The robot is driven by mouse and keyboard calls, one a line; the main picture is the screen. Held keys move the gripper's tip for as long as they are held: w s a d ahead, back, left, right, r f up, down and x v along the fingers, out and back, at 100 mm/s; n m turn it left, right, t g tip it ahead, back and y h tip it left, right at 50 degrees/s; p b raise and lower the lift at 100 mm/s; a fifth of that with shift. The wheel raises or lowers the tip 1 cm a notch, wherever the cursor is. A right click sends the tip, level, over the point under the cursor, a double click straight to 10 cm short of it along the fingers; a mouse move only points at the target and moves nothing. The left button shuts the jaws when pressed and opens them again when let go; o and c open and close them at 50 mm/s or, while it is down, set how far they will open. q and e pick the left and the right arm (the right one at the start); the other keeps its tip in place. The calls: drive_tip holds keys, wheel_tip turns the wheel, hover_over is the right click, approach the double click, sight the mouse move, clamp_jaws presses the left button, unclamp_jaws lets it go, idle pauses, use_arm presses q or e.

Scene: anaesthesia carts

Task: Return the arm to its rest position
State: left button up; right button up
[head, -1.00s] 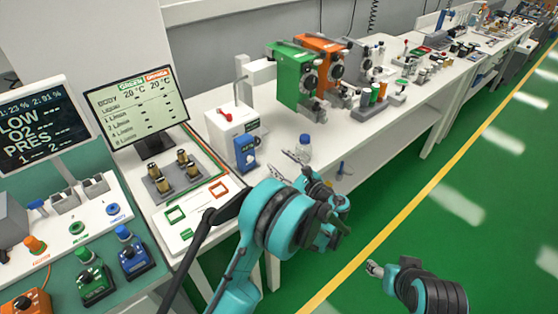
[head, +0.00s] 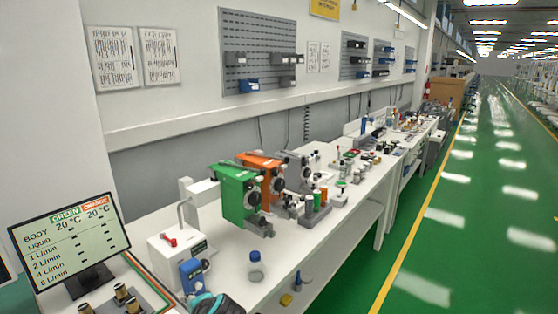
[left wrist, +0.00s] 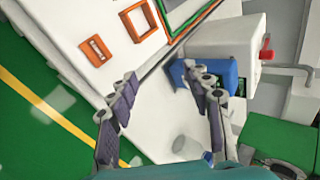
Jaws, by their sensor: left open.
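My left gripper (left wrist: 160,82) shows in the left wrist view with its two grey fingers spread apart and nothing between them. It hangs above the white bench top, close to the blue device (left wrist: 222,72) on the front of a white box (left wrist: 230,38). I cannot tell whether a finger touches the blue device. In the head view only a teal and black part of my left arm (head: 215,304) shows at the bottom edge, and the left gripper itself cannot be made out there. My right gripper is outside both views.
A clear jar with a blue cap (head: 256,268) stands on the bench beside the blue device (head: 193,276). Green (head: 236,196) and orange (head: 262,172) units stand behind it. A monitor (head: 70,243) stands at left. The green floor (head: 440,240) at right is clear.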

use_arm(q)
drive_tip(key=s+d+f+n+h, duration=0.1)
drive_tip(key=s+d+n+h, duration=0.1)
drive_tip(key=s+n, duration=0.3)
drive_tip(key=s+d+f+n+h, duration=0.1)
drive_tip(key=s+d+n+h, duration=0.2)
drive_tip(key=s, duration=0.9)
drive_tip(key=shift+s+n+h, duration=0.35)
drive_tip(key=shift+n+h, duration=0.45)
drive_tip(key=shift+n, duration=0.4)
drive_tip(key=shift+f, duration=0.1)
